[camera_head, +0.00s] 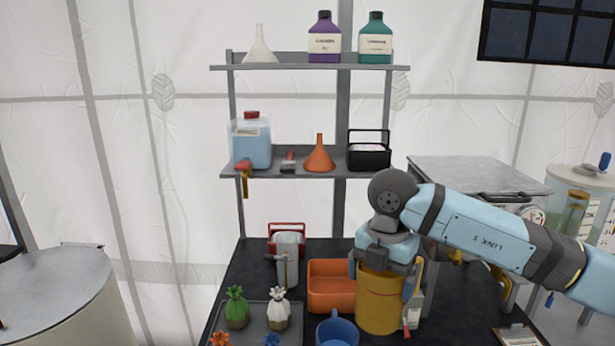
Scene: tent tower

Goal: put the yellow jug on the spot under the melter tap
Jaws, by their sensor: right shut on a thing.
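The yellow jug (378,308) is a cylinder at the right part of the dark table, behind and right of a blue jug (337,331). My right gripper (382,272) comes from above and is shut on the yellow jug, its fingers at the jug's left and right sides near the top. The jug looks upright; I cannot tell whether its base touches the table. The gripper hides its rim. I cannot make out the melter tap or the spot under it. My left gripper is not in view.
An orange bin (330,288) stands left of the yellow jug. A tray (258,309) holds green and white pinecone-like items. Above are shelves (300,174) with bottles and funnels. A metal-topped unit (478,174) and a clear tank (572,186) stand right, a drum (50,285) left.

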